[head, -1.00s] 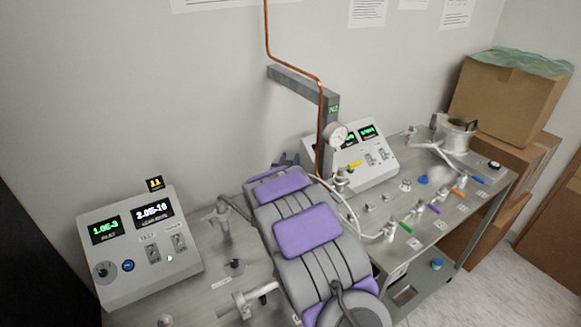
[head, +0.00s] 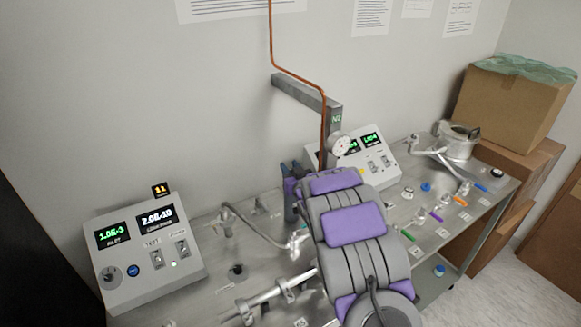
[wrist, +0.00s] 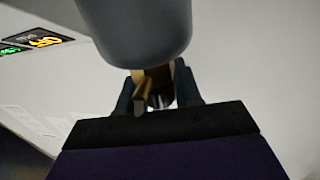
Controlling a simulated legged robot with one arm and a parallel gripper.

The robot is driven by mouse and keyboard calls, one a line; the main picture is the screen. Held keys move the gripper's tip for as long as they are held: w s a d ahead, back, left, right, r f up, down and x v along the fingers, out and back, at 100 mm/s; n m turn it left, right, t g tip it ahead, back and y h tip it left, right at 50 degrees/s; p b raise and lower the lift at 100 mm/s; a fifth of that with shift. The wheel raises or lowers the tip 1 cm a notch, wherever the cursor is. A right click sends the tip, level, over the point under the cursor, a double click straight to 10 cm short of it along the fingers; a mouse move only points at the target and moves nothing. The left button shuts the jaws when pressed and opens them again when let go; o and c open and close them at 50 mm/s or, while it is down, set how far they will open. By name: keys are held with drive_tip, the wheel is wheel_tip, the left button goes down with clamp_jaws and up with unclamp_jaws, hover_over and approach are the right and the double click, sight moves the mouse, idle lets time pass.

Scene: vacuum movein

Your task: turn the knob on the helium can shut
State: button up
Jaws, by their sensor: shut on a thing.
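My gripper (wrist: 160,98) fills the lower middle of the wrist view, with two dark fingers. It is shut on a brass-coloured fitting (wrist: 150,84), which seems to be the knob of the helium can. A smooth grey rounded body (wrist: 135,30) hangs close above the fitting and may be the can itself. In the head view, my dark gripper (head: 291,192) shows just left of my grey and purple arm, above the bench. The can and the knob cannot be made out there. How far the knob is turned cannot be told.
The metal bench (head: 205,285) carries a left readout box (head: 150,245) and a right readout box (head: 375,155). A grey post (head: 332,125) with a gauge and copper pipe stands behind my arm. Several small valves line the right side. Cardboard boxes (head: 512,100) stand at the far right.

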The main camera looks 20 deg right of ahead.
drive_tip(key=shift+r, duration=0.15)
drive_tip(key=o, duration=1)
drive_tip(key=shift+w, duration=0.15)
drive_tip(key=shift+c, duration=0.2)
drive_tip(key=shift+f, duration=0.2)
